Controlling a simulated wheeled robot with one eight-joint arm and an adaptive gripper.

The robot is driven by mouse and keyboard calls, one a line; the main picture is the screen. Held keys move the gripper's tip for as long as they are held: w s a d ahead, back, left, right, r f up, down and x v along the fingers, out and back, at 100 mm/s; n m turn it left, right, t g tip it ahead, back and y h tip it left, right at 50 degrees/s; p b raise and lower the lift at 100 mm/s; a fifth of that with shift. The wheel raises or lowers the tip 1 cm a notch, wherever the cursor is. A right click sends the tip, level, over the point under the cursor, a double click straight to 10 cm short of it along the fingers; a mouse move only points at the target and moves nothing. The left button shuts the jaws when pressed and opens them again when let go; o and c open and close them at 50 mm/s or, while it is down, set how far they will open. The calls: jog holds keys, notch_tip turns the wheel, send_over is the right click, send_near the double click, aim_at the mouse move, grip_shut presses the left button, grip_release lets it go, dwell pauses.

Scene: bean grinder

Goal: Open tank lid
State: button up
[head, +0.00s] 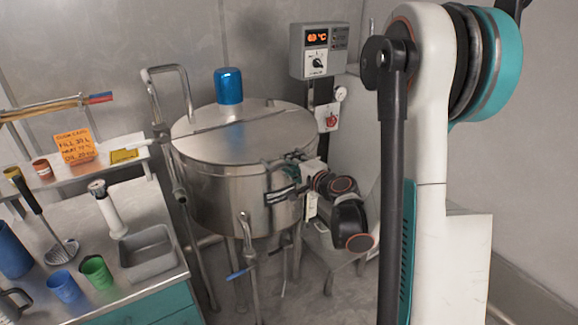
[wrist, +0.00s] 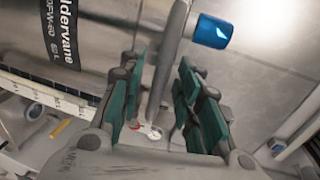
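The steel tank (head: 225,200) stands in the middle of the head view, and its flat round lid (head: 245,143) lies closed on top. A seam crosses the top in front of a blue cylinder (head: 229,86). My gripper (head: 290,168) is at the tank's front right rim. In the wrist view my gripper (wrist: 163,62) is open, its two green-padded fingers apart. A grey metal bar or rim edge (wrist: 172,50) runs between them, and I cannot tell whether they touch it. The tank wall (wrist: 75,65) with its black label is on the left, the lid top (wrist: 245,75) on the right.
A control box (head: 318,50) with a lit display stands behind the tank. A bent pipe (head: 170,120) rises at its left. A steel bench (head: 85,235) at left holds cups, a ladle and a grey tray (head: 148,252). A valve pipe (head: 247,245) stands in front.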

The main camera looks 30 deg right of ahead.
jog(key=shift+w+f, duration=0.15)
jog(key=shift+w, duration=0.6)
jog(key=shift+c, duration=0.5)
grip_shut()
